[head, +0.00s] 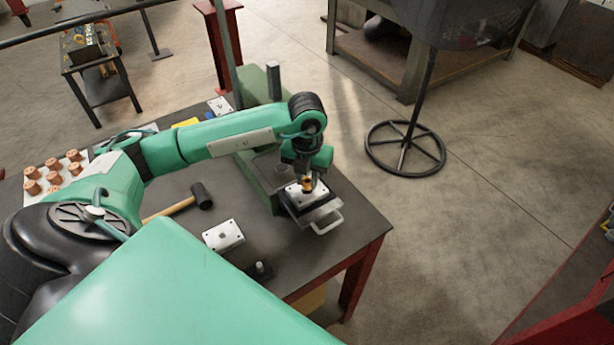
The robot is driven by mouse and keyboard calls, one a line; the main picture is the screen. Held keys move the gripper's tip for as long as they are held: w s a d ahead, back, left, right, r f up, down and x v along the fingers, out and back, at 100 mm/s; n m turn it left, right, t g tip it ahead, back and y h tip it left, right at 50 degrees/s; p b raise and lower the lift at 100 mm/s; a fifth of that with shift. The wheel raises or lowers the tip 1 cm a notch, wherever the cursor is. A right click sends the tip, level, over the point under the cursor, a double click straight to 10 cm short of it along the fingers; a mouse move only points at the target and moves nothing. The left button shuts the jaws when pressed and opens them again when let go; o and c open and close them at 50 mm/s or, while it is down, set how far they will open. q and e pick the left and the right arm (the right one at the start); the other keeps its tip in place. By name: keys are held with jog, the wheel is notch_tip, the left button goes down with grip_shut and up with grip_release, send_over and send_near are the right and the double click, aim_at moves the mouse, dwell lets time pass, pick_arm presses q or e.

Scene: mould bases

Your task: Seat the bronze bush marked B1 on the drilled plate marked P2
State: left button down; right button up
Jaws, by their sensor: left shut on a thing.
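My left gripper (307,180) points down and is shut on a small bronze bush (308,186). The bush is right over a light drilled plate (318,209) in a dark holder at the table's right end. I cannot tell whether the bush touches the plate or how far it is in a hole. A second light drilled plate (222,236) lies on the table, left of and nearer than the holder. No marks on bush or plates are readable at this size. My right gripper is not in view.
Several bronze bushes stand on a white board (67,160) at the left. A mallet (200,197) lies mid-table. A green machine (262,90) rises behind the holder, and a light handle (327,222) sticks out in front. A small dark object (260,270) sits at the near edge.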

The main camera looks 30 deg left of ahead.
pick_arm(q)
jog(key=shift+f+b, duration=0.8)
dwell(0.5)
jog(key=c, duration=1.1)
grip_release()
jog(key=shift+c, duration=0.2)
